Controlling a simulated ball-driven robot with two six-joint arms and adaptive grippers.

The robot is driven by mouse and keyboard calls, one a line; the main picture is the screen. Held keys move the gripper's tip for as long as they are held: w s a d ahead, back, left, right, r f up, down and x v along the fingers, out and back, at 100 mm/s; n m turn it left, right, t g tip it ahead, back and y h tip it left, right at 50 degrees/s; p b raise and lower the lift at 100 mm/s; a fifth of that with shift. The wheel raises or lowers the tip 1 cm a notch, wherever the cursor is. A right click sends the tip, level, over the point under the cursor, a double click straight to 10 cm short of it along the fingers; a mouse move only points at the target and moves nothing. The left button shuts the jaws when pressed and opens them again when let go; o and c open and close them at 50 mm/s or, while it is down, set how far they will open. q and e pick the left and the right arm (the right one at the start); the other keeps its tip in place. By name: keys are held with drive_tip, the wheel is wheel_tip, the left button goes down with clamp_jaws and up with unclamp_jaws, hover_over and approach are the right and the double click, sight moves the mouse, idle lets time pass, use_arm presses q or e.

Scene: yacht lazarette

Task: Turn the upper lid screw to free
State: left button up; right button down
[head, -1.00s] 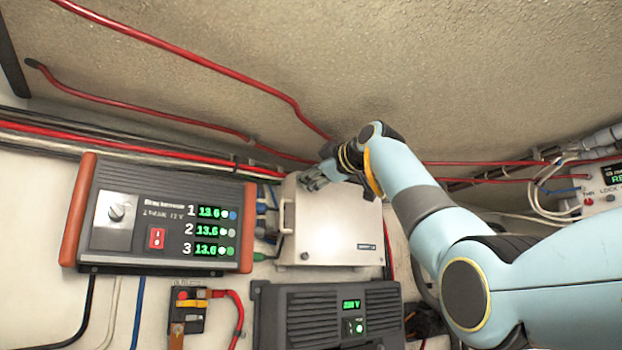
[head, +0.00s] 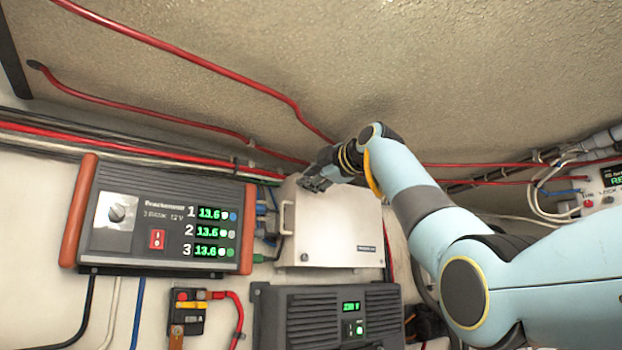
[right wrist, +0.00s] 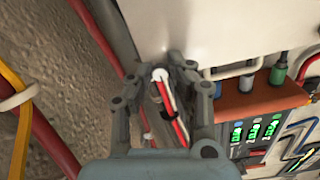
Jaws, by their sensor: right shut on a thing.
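The pale metal box (head: 330,230) is on the wall, with a handle on its left side and a small dark lower lid screw (head: 305,256) near its lower left corner. My right gripper (head: 315,184) is at the box's upper left corner, and its fingers cover the spot of the upper lid screw. In the right wrist view the fingers (right wrist: 164,62) come together at the edge of the pale box (right wrist: 235,30). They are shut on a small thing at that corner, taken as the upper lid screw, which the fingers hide. My left gripper is not in view.
A battery charger (head: 160,220) with green displays is left of the box. A dark vented unit (head: 325,318) is below it. Red cables (head: 190,152) run above and behind my right gripper. A small fuse block (head: 188,312) sits lower left.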

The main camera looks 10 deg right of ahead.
drive_tip(key=shift+f, duration=0.1)
drive_tip(key=c, duration=1.2)
unclamp_jaws()
drive_tip(key=shift+c, duration=0.2)
drive_tip(key=v, duration=1.2)
drive_tip(key=shift+f, duration=0.1)
